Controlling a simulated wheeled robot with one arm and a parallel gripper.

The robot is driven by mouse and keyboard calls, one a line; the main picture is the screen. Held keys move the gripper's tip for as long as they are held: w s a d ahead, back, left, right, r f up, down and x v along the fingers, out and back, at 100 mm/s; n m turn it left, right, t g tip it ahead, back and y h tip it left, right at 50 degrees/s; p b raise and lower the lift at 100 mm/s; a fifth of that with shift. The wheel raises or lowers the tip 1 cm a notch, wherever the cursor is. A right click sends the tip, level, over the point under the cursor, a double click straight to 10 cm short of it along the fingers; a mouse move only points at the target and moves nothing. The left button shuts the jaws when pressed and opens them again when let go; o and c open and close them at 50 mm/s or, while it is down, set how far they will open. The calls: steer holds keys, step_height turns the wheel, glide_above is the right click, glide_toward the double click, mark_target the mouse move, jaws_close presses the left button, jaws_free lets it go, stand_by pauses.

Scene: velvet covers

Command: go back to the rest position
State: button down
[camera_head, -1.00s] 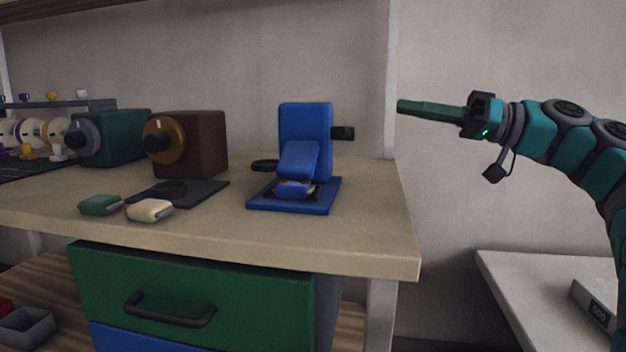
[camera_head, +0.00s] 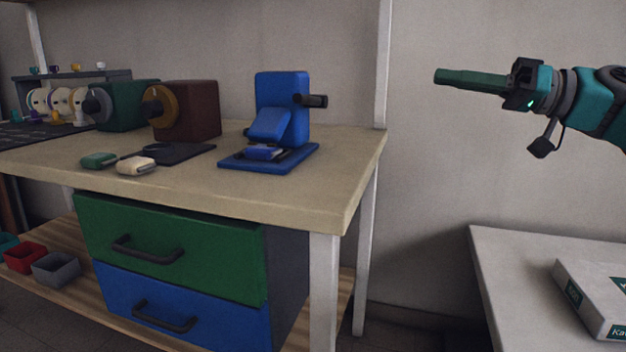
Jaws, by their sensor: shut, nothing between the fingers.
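My gripper (camera_head: 440,77) is at the upper right, with its green fingers pointing left. It is shut and empty. It hangs in free air to the right of the workbench (camera_head: 290,190), in front of the bare wall, and touches nothing. My arm reaches in from the right edge of the view.
On the bench stand a blue press-like machine (camera_head: 282,105), a dark red machine (camera_head: 195,110), a green machine (camera_head: 125,108) and two small rounded pieces. Green (camera_head: 170,240) and blue (camera_head: 185,305) drawers sit below. A white table (camera_head: 500,270) with a box (camera_head: 595,290) stands lower right.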

steer(key=s+a+f+g+h+p, duration=0.2)
steer(key=s+a+f+h, duration=0.15)
steer(key=a, duration=0.55)
steer(key=s+a+f+g+h+p, duration=0.25)
steer(key=s+a, duration=0.25)
steer(key=a, duration=0.4)
steer(key=s+a+f+m+h+p, duration=0.1)
steer(key=s+f+m+h, duration=0.1)
steer(key=s+f, duration=0.35)
steer(key=s+a+f+m+h+p, duration=0.1)
steer(key=s+f+h, duration=0.1)
steer(key=f, duration=0.6)
steer(key=s+d+f+m+g+h+p, duration=0.1)
steer(key=s+d+f+m+g+h, duration=0.1)
steer(key=s+d+f+h, duration=0.2)
steer(key=s+d+f+m+g+h+p, duration=0.1)
steer(key=s+d+f+m+h+p, duration=0.1)
steer(key=s+d+f, duration=0.8)
step_height(320, 180, down, 4)
steer(key=shift+s+f+m+g+h, duration=0.25)
steer(key=shift+s+m+g+h, duration=0.1)
steer(key=shift+s+m+h, duration=0.45)
steer(key=shift+w, duration=0.2)
